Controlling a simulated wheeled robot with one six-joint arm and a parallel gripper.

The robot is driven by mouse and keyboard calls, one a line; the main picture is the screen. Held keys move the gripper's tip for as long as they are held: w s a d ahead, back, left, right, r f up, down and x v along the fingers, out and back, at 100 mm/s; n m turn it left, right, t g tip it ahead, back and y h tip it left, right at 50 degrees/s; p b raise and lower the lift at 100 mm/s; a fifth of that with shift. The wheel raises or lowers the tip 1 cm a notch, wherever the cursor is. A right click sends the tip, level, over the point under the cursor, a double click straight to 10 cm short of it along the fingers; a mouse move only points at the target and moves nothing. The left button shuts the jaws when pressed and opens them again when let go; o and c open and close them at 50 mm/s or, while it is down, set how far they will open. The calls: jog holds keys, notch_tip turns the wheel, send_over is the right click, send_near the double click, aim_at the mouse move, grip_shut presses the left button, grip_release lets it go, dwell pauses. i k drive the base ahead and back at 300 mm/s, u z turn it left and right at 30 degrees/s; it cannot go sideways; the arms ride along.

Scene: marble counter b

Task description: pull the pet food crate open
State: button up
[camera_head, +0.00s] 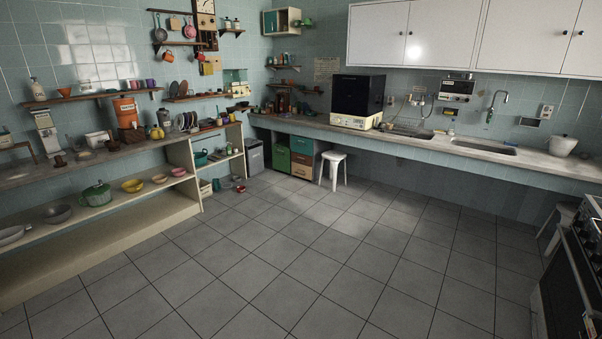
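No label for pet food can be read from here, so I cannot tell which container is the pet food crate. Below the far counter, near the corner, stand a green box (282,158) and a stack of green, orange and brown drawer fronts (302,158). Their fronts look shut, and small dark marks or handles show on them. A dark grey bin (254,158) stands to their left. My gripper is not in view, and all of these are far off across the floor.
A white stool (333,166) stands just right of the drawers. Small bowls and items (238,184) lie on the floor by the left shelf unit (120,232). The tiled floor (290,250) between is clear. An oven (567,285) stands at right.

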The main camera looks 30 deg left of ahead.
aim_at(300, 171)
jog(key=u, duration=0.15)
jog(key=i, duration=0.5)
jog(key=u, duration=0.95)
jog(key=i, duration=2.1)
jog(key=u, duration=0.8)
jog(key=i, duration=2.4)
jog(key=z, duration=0.2)
jog(key=i, duration=2.4)
jog(key=z, duration=1.15)
jog(key=i, duration=1.6)
jog(key=z, duration=0.65)
